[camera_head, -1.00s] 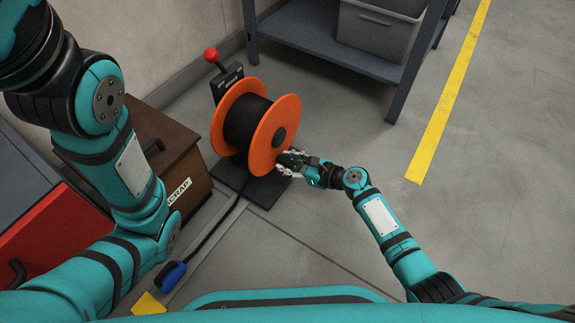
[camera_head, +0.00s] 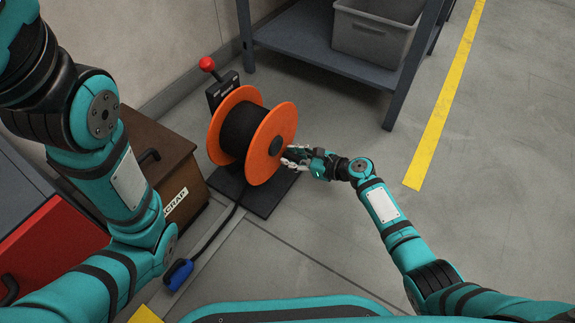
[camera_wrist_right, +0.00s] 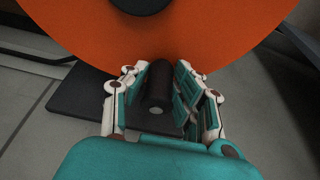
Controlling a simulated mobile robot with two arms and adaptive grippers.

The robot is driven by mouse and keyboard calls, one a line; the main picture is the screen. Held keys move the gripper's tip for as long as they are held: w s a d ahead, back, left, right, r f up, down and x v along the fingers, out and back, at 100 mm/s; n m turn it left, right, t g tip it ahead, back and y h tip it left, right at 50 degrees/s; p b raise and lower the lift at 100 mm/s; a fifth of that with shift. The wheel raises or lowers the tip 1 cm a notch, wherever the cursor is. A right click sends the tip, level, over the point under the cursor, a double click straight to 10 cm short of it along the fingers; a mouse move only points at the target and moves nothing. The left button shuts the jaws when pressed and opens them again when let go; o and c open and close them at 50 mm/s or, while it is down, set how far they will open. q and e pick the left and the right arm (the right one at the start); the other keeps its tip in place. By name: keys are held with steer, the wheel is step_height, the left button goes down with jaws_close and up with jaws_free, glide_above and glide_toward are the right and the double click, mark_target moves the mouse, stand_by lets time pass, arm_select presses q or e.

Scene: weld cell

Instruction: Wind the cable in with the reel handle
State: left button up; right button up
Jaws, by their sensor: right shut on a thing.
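The cable reel has orange flanges (camera_head: 262,160) and dark cable (camera_head: 240,128) wound between them. It stands on a dark base plate (camera_head: 262,203) on the floor. The black reel handle (camera_wrist_right: 157,88) sticks out from the orange flange in the right wrist view, between the fingers of my right gripper (camera_wrist_right: 158,95). My right gripper (camera_head: 297,161) is shut on the handle, at the right side of the reel in the head view. The cable runs from the reel to a blue plug (camera_head: 178,273) on the floor. My left arm is at the left; its gripper is out of view.
A lever with a red knob (camera_head: 207,64) stands behind the reel. A brown scrap box (camera_head: 165,150) and a red cabinet (camera_head: 50,245) are to the left. A grey shelf (camera_head: 320,55) with a grey bin (camera_head: 375,32) is behind. The floor at right is clear.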

steer(key=shift+r, duration=0.25)
steer(key=shift+w+d+r+p, duration=0.2)
steer(key=shift+w+d+r, duration=0.15)
steer(key=shift+w+d, duration=0.2)
steer(key=shift+w+d+r+p, duration=0.15)
steer(key=shift+w+d+r, duration=0.2)
steer(key=shift+w+d, duration=0.15)
steer(key=shift+s, duration=0.1)
steer(key=shift+d, duration=0.1)
